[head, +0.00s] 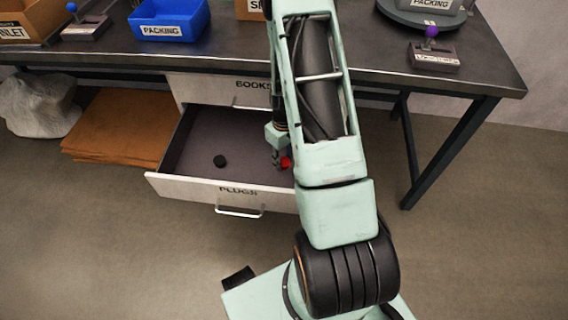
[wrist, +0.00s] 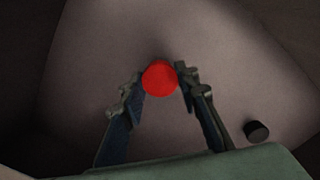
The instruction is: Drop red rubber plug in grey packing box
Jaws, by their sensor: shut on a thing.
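The red rubber plug (wrist: 160,78) is between the fingertips of my gripper (wrist: 161,84) in the wrist view, and the gripper is shut on it. In the head view the red plug (head: 285,162) shows beside my gripper (head: 279,160), at the right side of the open drawer marked PLUGS (head: 183,185). I cannot tell whether the plug touches the drawer floor. The grey packing box (head: 440,6) stands at the top right on a dark round stand, cut by the picture edge.
A black plug (head: 220,160) lies in the drawer; it also shows in the wrist view (wrist: 256,131). A blue box marked PACKING (head: 168,20) stands on the table (head: 240,56). A joystick box (head: 433,55) stands near the table's right front edge. Brown sheets (head: 118,125) lie left of the drawer.

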